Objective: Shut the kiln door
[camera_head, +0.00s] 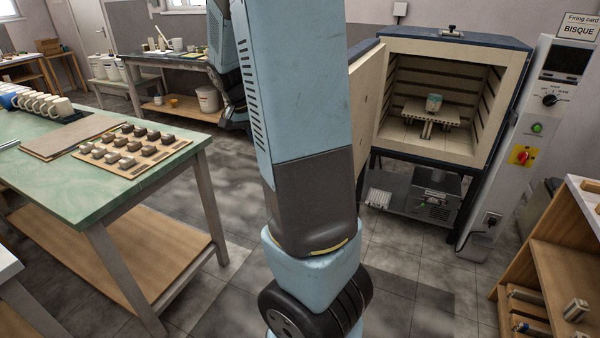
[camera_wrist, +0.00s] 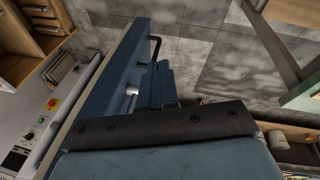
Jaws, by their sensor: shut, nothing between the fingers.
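The kiln (camera_head: 452,45) stands at the right in the head view, its cream-lined chamber open to me. Its door (camera_head: 366,108) hangs open at the left side of the chamber, showing a strip of cream inner face; my arm hides the rest. In the wrist view, a blue panel with a black bar handle appears to be the door (camera_wrist: 118,65). My gripper (camera_head: 232,122) shows partly in the head view, left of my arm link. It is shut and empty, on the far side of my arm from the door's visible strip. I cannot tell whether it touches the door.
The control post (camera_head: 530,130) is right of the kiln, with a wooden shelf unit (camera_head: 560,250) nearer. A green worktable (camera_head: 90,195) with test tiles stands left. Floor between is clear.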

